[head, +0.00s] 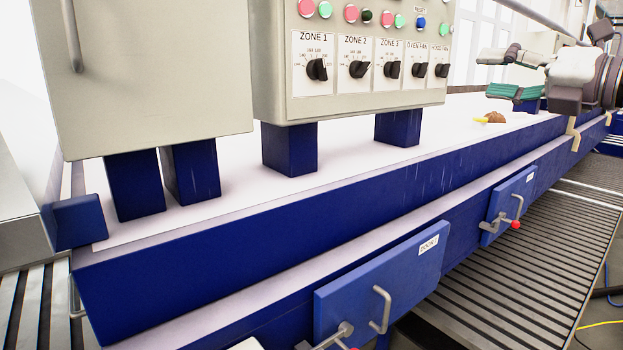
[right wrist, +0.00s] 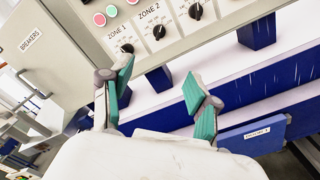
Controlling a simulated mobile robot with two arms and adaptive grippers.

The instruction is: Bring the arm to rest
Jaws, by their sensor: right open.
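My right gripper (head: 492,74) is at the upper right of the head view, above the long white-topped blue bench. Its green-padded fingers stand apart with nothing between them. In the right wrist view the open right gripper (right wrist: 155,90) has the bench and the control panel behind it. The grey control panel (head: 275,75) carries a row of dark knobs labelled ZONE 1, ZONE 2, ZONE 3 and two fan knobs. My left gripper is not in view.
The bench (head: 230,235) runs from lower left to upper right, with blue doors (head: 385,285) with handles on its front. A grey cabinet (head: 150,80) stands left of the panel. A small brown and yellow item (head: 494,118) lies on the bench. A slatted conveyor (head: 520,265) runs alongside.

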